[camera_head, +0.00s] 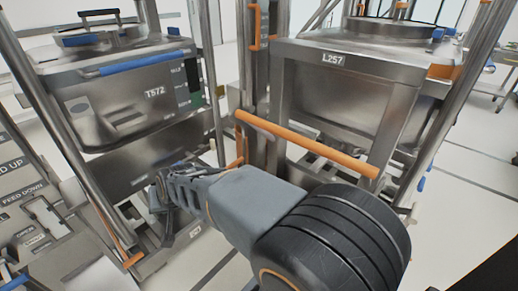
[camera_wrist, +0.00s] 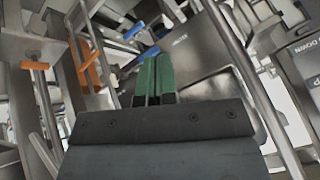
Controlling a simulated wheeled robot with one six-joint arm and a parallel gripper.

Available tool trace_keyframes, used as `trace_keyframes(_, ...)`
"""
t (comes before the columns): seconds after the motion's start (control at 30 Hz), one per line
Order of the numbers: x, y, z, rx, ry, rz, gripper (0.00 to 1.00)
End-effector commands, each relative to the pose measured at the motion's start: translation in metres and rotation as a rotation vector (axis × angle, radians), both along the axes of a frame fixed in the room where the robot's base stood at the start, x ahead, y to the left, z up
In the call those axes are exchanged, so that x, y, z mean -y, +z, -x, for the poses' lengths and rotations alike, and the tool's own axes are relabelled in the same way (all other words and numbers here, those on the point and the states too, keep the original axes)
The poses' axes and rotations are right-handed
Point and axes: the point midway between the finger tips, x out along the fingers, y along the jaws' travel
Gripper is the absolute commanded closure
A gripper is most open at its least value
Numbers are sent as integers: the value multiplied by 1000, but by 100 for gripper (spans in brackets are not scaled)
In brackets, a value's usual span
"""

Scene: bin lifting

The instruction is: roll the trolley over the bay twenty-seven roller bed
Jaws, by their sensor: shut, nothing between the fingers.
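A steel bin marked L257 (camera_head: 345,95) stands at the right on a steel frame. A long orange bar (camera_head: 305,145) runs across the front of that frame, like a push handle; I cannot tell for sure that this is the trolley. A second steel bin marked T572 (camera_head: 125,100) with blue handles stands at the left. No bay twenty-seven label or roller bed can be made out. My gripper (camera_head: 160,195) is in front of the T572 side, left of the orange bar and apart from it. In the wrist view, its green fingers (camera_wrist: 155,75) are together and empty.
A control panel (camera_head: 40,215) with "FEED DOWN" lettering is at the lower left. Steel posts (camera_head: 60,105) stand around the bins. An orange upright handle (camera_head: 254,25) is on the centre column. Pale floor (camera_head: 455,210) is clear at the right.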

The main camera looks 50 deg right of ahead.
Motion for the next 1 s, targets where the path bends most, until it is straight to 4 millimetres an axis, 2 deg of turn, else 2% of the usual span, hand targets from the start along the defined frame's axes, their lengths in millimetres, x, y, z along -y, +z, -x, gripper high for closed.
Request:
trace_keyframes(0.03, 14, -8, -33, 83, -143, -71, 100)
trace_keyframes(0.07, 25, -9, -52, 145, -240, -116, 100)
trace_keyframes(0.13, 60, -12, -92, 295, -475, -211, 100)
trace_keyframes(0.2, 102, -18, -121, 448, -715, -285, 100)
trace_keyframes(0.27, 142, -25, -136, 581, -915, -330, 100)
trace_keyframes(0.3, 169, -31, -140, 670, -1042, -349, 100)
trace_keyframes(0.37, 207, -43, -140, 800, -1219, -362, 100)
trace_keyframes(0.43, 245, -56, -132, 948, -1398, -352, 100)
trace_keyframes(0.5, 275, -69, -118, 1085, -1547, -324, 100)
trace_keyframes(0.6, 304, -85, -95, 1253, -1704, -265, 100)
trace_keyframes(0.8, 330, -104, -61, 1471, -1860, -149, 100)
trace_keyframes(1.0, 350, -109, -49, 1537, -1898, -106, 100)
